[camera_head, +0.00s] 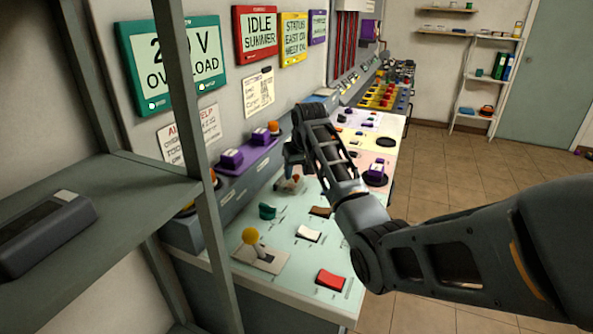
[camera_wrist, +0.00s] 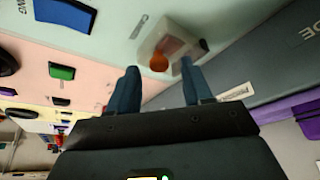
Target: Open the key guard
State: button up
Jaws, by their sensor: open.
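The key guard (camera_wrist: 150,47) is a small clear box-like cover on the pale green panel, with an orange-red round part showing in or beside it. In the head view the guard (camera_head: 290,184) is small and partly hidden under my gripper. In the head view my gripper (camera_head: 291,160) hangs above the guard at the panel's back edge.
A yellow-knobbed lever (camera_head: 250,237), a green knob (camera_head: 267,211), a white rocker (camera_head: 308,233) and a red rocker (camera_head: 331,279) sit nearer on the panel. A purple strip (camera_head: 240,162) runs behind it. A grey shelf frame (camera_head: 205,150) stands at left. The floor at right is clear.

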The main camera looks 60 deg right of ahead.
jog(key=shift+w+d+f, duration=0.1)
jog(key=shift+d+f, duration=0.05)
jog(key=shift+f, duration=0.3)
jog(key=shift+c, duration=0.2)
grip_shut()
